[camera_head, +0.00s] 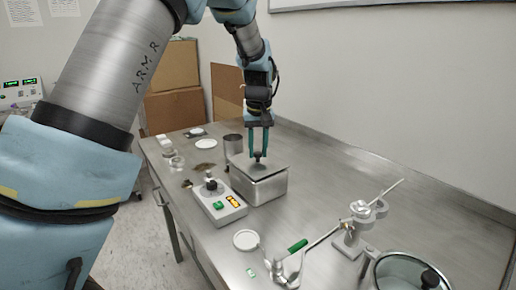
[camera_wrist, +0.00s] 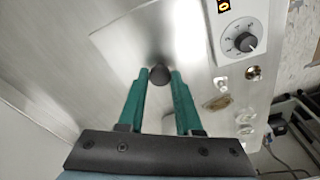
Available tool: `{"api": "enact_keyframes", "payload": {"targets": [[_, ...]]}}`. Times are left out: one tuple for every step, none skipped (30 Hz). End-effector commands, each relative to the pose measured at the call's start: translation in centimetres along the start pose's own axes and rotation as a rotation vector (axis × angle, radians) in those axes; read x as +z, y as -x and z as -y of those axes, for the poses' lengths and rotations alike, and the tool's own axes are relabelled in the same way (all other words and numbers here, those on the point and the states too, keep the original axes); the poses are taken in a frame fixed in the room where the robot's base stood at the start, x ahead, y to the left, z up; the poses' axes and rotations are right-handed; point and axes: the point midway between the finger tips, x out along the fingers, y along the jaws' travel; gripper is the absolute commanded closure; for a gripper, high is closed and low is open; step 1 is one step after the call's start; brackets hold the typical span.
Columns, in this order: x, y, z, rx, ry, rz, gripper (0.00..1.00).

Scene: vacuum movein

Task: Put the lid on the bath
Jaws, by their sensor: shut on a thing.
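The bath (camera_head: 268,190) is a square metal tank on the bench, joined to a pale control box (camera_head: 215,207) with a dial and orange display. Its flat metal lid (camera_head: 243,161) lies over the tank's top, with a dark line between lid and rim at the front right. I cannot tell whether it rests on the rim or hovers slightly above. My gripper (camera_head: 259,150) points down, its green fingers shut on the lid's black knob (camera_wrist: 158,74). In the wrist view the lid (camera_wrist: 120,48) spreads out beneath the fingers, beside the dial (camera_wrist: 240,42).
A metal beaker (camera_head: 233,145) stands just behind the bath. Small dishes and glassware (camera_head: 205,143) lie at the back left. A clamp stand (camera_head: 355,225) and a round glass vessel (camera_head: 405,270) stand at the front right. The bench right of the bath is clear.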

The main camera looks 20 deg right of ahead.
Motion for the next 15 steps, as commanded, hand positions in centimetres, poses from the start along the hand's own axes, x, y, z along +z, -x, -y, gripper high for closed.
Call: {"api": "enact_keyframes", "payload": {"targets": [[-0.01,0.04,0.0,0.0,0.0,0.0,0.63],[-0.01,0.05,0.0,0.0,0.0,0.0,0.6],[-0.01,0.05,-0.01,0.0,0.0,0.0,0.55],[-0.01,0.05,-0.01,0.0,0.0,0.0,0.52],[-0.01,0.06,-0.01,0.0,0.0,0.0,0.49],[-0.01,0.06,-0.01,0.0,0.0,0.0,0.44],[-0.01,0.06,-0.01,0.0,0.0,0.0,0.41],[-0.02,0.06,-0.01,0.0,0.0,-0.001,0.37],[-0.02,0.06,-0.01,0.0,0.0,-0.001,0.37],[-0.02,0.06,-0.01,0.0,0.0,-0.001,0.37],[-0.02,0.07,-0.01,0.0,0.0,-0.001,0.37],[-0.02,0.07,-0.01,0.0,0.0,-0.001,0.37],[-0.02,0.07,-0.01,0.0,0.0,-0.001,0.37],[-0.02,0.07,-0.01,0.001,0.0,-0.001,0.37],[-0.03,0.11,-0.01,0.001,0.0,-0.001,0.37]]}}
